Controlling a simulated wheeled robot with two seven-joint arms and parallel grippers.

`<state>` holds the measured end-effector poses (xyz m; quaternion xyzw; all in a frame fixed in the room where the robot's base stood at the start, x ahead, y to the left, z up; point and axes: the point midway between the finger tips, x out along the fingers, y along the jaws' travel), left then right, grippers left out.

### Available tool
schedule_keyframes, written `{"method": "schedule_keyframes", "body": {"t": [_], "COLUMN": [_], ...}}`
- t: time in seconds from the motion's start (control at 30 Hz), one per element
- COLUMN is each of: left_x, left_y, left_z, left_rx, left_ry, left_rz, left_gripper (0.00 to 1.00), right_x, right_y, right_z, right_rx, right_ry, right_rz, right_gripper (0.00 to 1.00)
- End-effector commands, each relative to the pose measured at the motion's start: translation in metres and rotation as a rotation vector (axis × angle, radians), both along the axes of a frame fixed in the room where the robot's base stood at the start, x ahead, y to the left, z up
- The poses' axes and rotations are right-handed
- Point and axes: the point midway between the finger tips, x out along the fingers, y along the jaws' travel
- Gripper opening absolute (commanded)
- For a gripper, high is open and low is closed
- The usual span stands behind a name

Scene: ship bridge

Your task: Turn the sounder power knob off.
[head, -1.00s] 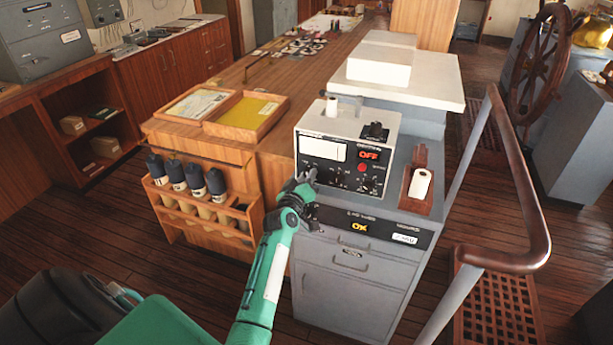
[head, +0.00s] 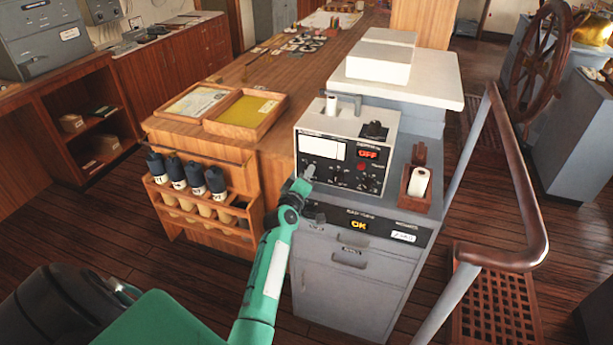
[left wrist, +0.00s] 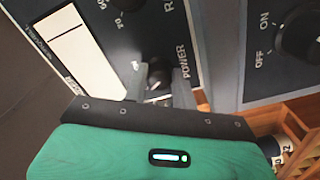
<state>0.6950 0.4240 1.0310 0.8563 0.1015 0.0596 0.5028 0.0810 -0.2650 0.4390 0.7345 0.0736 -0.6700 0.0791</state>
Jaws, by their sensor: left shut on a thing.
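The sounder (head: 318,133) is a pale box with a dark front panel on the grey cabinet. A display on it reads OFF (head: 367,153) in red. My left gripper (head: 309,174) is at the lower left of this panel. In the left wrist view its two fingers (left wrist: 158,84) are on either side of a small dark knob (left wrist: 156,72) by the word POWER, shut on it. The fingers partly cover the knob and its marks, so its pointer setting is unclear. My right gripper is not in view.
A second dark knob (left wrist: 303,32), marked ON and OFF, is on the neighbouring panel. A lower cabinet strip (head: 385,229) shows OK in yellow. A handrail (head: 527,215) curves at the right.

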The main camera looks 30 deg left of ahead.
Motion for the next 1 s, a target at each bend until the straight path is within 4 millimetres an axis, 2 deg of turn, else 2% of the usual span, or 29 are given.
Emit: {"method": "schedule_keyframes", "body": {"t": [0.17,0.2,0.3,0.7,0.87,1.0], "left_x": [0.000,0.000,0.000,-0.005,-0.025,-0.052], "left_y": [0.000,0.000,0.000,-0.002,-0.006,-0.013], "left_z": [0.000,0.000,0.000,-0.001,-0.002,-0.003], "left_rx": [-0.002,-0.002,-0.001,0.000,-0.002,0.000], "left_ry": [-0.002,-0.002,-0.002,0.000,-0.001,0.000], "left_rz": [0.000,0.000,0.000,0.000,0.001,0.001], "left_gripper": [0.04,0.29,0.48,0.49,0.49,0.49], "right_x": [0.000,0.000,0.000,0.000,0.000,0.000], "right_y": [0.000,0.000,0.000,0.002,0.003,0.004], "right_z": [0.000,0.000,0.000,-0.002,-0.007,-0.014], "right_rx": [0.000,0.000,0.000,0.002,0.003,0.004], "right_ry": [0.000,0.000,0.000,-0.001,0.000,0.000], "right_rz": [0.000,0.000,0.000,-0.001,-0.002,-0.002], "right_gripper": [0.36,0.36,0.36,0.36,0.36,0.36]}}
